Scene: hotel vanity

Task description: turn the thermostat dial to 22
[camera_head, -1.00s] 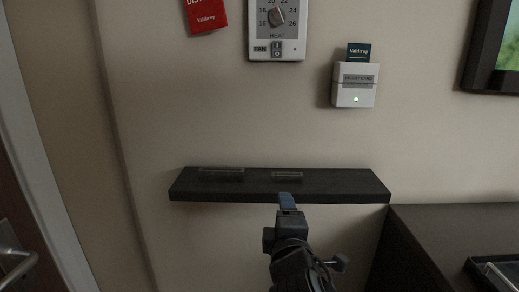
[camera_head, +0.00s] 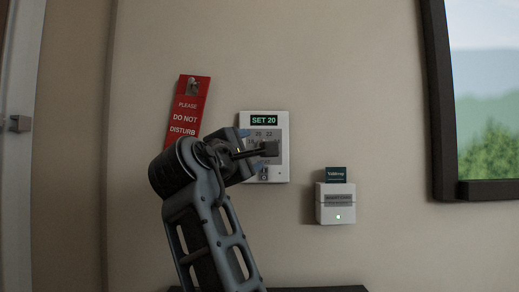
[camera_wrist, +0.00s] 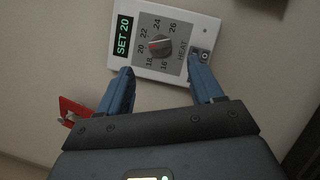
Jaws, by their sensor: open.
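The thermostat (camera_head: 284,160) is a white wall plate with a grey face. Its green display (camera_head: 264,120) reads SET 20. The wrist view shows the thermostat (camera_wrist: 188,24) tilted, with the round dial (camera_wrist: 160,45) in the middle of numbers from 16 to 26. In the head view my gripper (camera_head: 255,150) covers the dial and part of the numbers.
A red Do Not Disturb sign (camera_head: 188,108) hangs just left of the thermostat. A white card holder (camera_head: 336,212) with a dark green card (camera_head: 336,174) is mounted at lower right. A dark-framed picture (camera_head: 437,110) is farther right. A dark shelf (camera_head: 320,289) shows at the bottom edge.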

